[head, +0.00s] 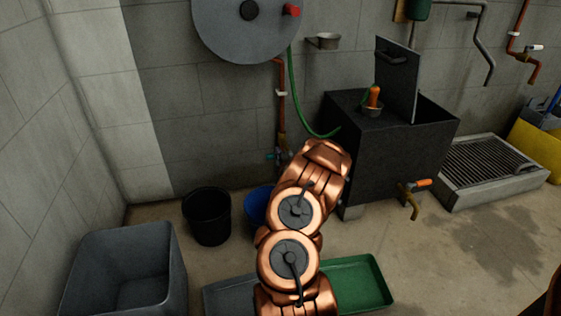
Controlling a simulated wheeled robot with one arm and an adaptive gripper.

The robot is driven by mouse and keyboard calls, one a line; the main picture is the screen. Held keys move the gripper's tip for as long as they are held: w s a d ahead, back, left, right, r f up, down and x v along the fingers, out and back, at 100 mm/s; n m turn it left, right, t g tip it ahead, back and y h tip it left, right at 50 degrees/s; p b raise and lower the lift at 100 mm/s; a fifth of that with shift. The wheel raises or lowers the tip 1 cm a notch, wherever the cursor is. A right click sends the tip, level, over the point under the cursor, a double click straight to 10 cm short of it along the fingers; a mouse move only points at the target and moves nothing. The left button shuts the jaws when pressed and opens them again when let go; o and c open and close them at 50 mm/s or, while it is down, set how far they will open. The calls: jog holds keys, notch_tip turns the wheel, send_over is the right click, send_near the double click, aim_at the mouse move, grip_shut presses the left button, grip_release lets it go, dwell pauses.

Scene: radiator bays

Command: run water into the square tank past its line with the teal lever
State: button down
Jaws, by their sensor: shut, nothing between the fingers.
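A dark, box-shaped square tank (382,165) stands against the back wall. Its lid (397,80) is raised, and the part of the inside that shows is dark; I cannot make out a line or water level. A small teal lever (269,156) shows low on the wall at the copper pipe, just left of my arm, which covers part of the fittings there. A brass tap with an orange handle (420,184) sticks out low at the tank's front. My copper arm reaches up the middle of the view; its gripper is hidden behind the arm links.
A hose reel (240,25) with a green hose (296,95) hangs on the wall. A black bucket (208,217), blue bucket (256,204), grey tub (125,265) and green tray (358,284) crowd the floor near my arm. A floor grate (485,172) lies right; the floor before it is clear.

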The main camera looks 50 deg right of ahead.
jog(key=shift+w+d+f+b, duration=0.4)
jog(key=shift+w+f+b, duration=0.2)
jog(key=shift+f+b, duration=0.05)
jog(key=shift+w+d+f+b, duration=0.4)
jog(key=shift+w+f+b, duration=0.2)
jog(key=shift+f, duration=0.1)
jog(key=shift+w+d+f+b, duration=0.4)
jog(key=shift+w+f+b, duration=0.2)
jog(key=shift+f+b, duration=0.05)
